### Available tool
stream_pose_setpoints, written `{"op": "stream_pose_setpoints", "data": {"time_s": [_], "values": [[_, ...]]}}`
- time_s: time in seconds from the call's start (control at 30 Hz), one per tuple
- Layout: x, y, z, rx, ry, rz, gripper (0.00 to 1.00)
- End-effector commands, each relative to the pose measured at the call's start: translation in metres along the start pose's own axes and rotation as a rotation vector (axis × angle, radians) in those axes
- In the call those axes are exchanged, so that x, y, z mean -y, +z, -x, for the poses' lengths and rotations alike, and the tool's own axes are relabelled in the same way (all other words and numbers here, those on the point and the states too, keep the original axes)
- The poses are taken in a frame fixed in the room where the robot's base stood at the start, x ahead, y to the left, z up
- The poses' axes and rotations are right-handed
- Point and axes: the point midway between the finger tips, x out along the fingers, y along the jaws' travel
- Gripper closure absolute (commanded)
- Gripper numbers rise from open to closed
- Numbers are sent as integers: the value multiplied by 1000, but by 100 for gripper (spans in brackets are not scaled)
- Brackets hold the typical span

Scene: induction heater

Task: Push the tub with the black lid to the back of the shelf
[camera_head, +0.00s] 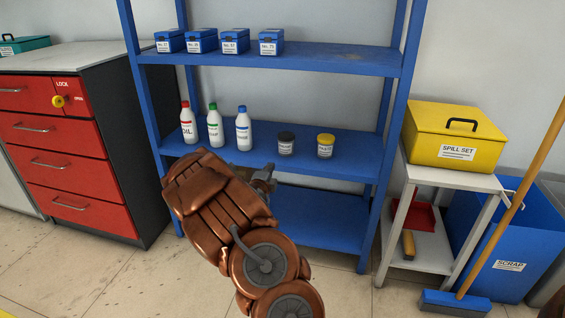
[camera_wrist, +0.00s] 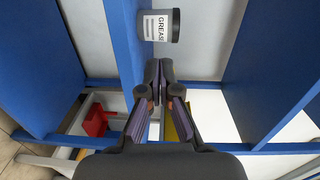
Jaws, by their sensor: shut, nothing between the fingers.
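The tub with the black lid (camera_head: 286,147) stands upright on the middle blue shelf (camera_head: 345,165), near its front edge. It also shows in the wrist view as a grey GREASE tub (camera_wrist: 160,26) at the top, just beyond my fingertips. My gripper (camera_head: 269,175) is in front of the shelf, below and slightly left of the tub in the head view. In the wrist view my gripper (camera_wrist: 158,66) has its fingers together with nothing between them. A small gap shows between the fingertips and the tub.
A tub with a yellow lid (camera_head: 325,147) stands close on the right. Bottles with red (camera_head: 187,124), green (camera_head: 215,126) and blue (camera_head: 244,129) caps stand on the left. Shelf shows bare behind the tubs. The blue rack post (camera_head: 384,150) is at the right.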

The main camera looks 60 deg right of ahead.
Motion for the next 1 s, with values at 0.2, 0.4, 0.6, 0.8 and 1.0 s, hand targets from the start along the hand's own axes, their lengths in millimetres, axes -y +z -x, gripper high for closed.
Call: {"op": "stream_pose_setpoints", "data": {"time_s": [0.2,0.4,0.6,0.8,1.0], "values": [[-9,-10,-9,-18,-50,-40,100],[-8,-11,-22,-19,-51,-41,100],[-7,-12,-42,-19,-51,-41,100],[-7,-12,-62,-18,-47,-41,100],[-6,-12,-82,-18,-48,-41,100]]}}
